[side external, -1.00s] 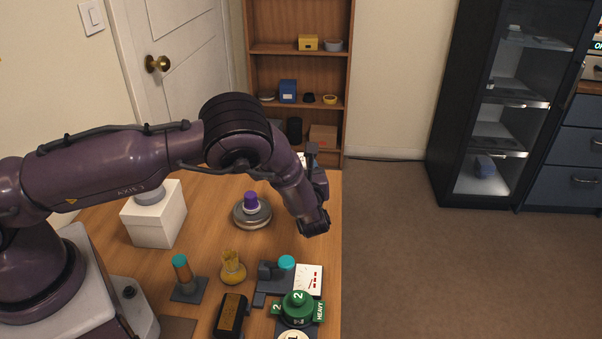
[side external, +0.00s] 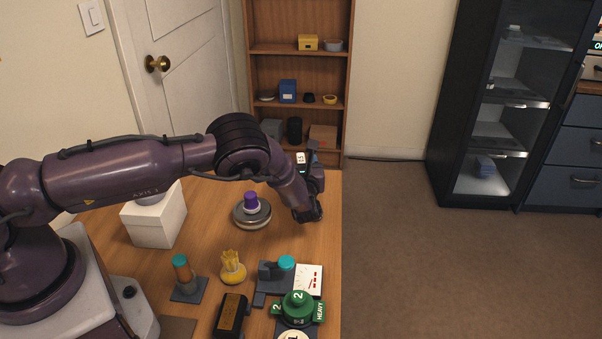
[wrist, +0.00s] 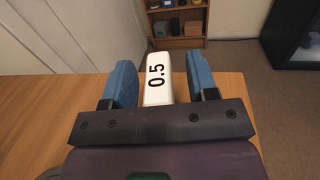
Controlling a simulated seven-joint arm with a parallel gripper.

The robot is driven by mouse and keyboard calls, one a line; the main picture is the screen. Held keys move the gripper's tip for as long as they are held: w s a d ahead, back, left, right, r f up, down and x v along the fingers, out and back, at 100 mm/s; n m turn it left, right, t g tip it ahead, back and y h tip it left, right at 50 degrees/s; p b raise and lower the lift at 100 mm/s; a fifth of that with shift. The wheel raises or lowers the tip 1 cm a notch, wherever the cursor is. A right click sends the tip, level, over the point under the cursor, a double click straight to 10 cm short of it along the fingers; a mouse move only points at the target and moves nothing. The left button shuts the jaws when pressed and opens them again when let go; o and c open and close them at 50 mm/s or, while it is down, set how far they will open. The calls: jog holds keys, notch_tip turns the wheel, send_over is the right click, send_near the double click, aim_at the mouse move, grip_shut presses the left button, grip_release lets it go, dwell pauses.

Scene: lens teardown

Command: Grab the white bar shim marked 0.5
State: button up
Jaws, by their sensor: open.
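The white bar shim (wrist: 158,85) with 0.5 in black shows in the wrist view between my gripper's two blue fingers. A gap shows on each side of it. My gripper (wrist: 160,68) is open and points toward the bookshelf. In the side external view my gripper (side external: 312,158) is at the far right end of the table, and the white shim (side external: 300,158) shows beside its fingers. What the shim rests on is hidden.
The wooden table (side external: 205,215) holds a white box (side external: 153,224), a round metal piece with a purple top (side external: 251,211), a yellow holder (side external: 232,268), and a green knob piece (side external: 298,307). A bookshelf (side external: 300,75) stands beyond the table. Floor is clear at right.

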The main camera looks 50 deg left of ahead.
jog(key=shift+c, duration=0.4)
grip_shut()
